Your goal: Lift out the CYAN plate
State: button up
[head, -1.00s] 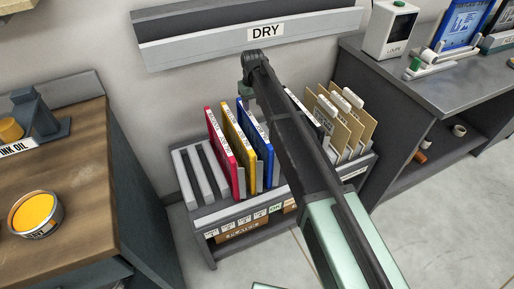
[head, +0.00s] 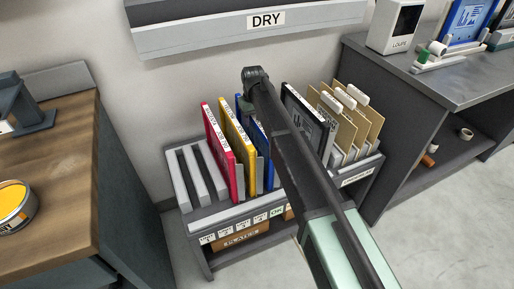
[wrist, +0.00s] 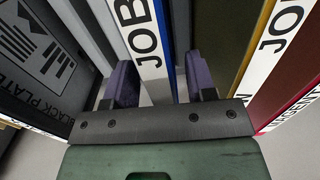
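No plate label reading cyan is legible; the blue-coloured plate (head: 257,143) stands upright in the rack, right of the yellow plate (head: 234,135) and magenta plate (head: 215,140). The black plate (head: 302,108) stands to its right. My arm partly hides the blue plate. My gripper (head: 246,104) is at the blue plate's upper end. In the wrist view my gripper (wrist: 160,85) has its two fingers apart. The blue plate's white "JOB" label (wrist: 143,38) runs into the gap between them; contact cannot be told. The black plate (wrist: 40,50) is left, the yellow plate (wrist: 225,40) right.
The rack (head: 225,212) has empty slots at left and tan folders (head: 350,115) at right. A wooden-topped bench (head: 60,150) stands left and a grey cabinet (head: 420,100) right. A shelf marked DRY (head: 250,30) hangs on the wall above.

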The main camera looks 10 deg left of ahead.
grip_shut()
notch_tip(320, 180, up, 11)
jog(key=p, duration=1.1)
